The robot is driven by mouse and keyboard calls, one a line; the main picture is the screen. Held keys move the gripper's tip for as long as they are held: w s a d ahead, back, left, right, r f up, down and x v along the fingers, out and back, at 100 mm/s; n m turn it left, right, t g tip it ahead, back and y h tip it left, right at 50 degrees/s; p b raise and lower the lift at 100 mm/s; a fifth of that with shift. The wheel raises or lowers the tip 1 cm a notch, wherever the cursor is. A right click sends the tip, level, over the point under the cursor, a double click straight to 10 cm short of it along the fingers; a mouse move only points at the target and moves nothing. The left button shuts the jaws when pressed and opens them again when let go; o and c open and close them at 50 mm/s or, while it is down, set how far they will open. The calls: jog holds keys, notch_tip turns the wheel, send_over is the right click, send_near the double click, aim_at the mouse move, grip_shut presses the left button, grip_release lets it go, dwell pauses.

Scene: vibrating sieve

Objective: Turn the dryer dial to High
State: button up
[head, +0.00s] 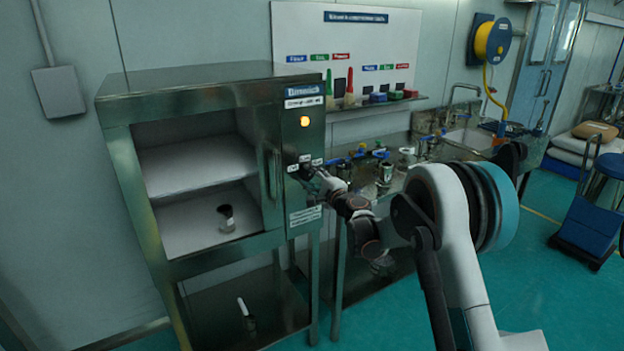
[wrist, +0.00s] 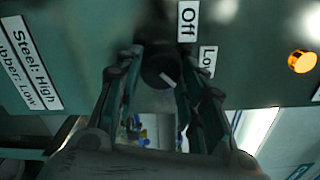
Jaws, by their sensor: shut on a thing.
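The dryer dial (wrist: 160,70) is a dark round knob on the green front panel, with a short white mark slanting toward the lower right of the wrist view. My gripper (wrist: 160,75) is shut on the dial, one finger on each side. It also shows at the panel in the head view (head: 318,178). The Off label (wrist: 188,20) and the Low label (wrist: 207,60) show beside the dial, turned sideways. The High label is not readable. I cannot tell which label the mark points at. The metal dryer (head: 225,78) stands at left with an open compartment.
An amber lamp (head: 304,121) glows above the dial. A sign (wrist: 28,65) reads steel high, rubber low. A dark-capped container (head: 227,218) stands inside the dryer. A bench with blue-handled fittings (head: 380,152) and a sink (head: 465,140) lies right of the dryer.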

jog(key=shift+m, duration=1.3)
jog(key=shift+f+m, duration=0.1)
jog(key=shift+m, duration=0.2)
jog(key=o, duration=1)
jog(key=v, duration=1.2)
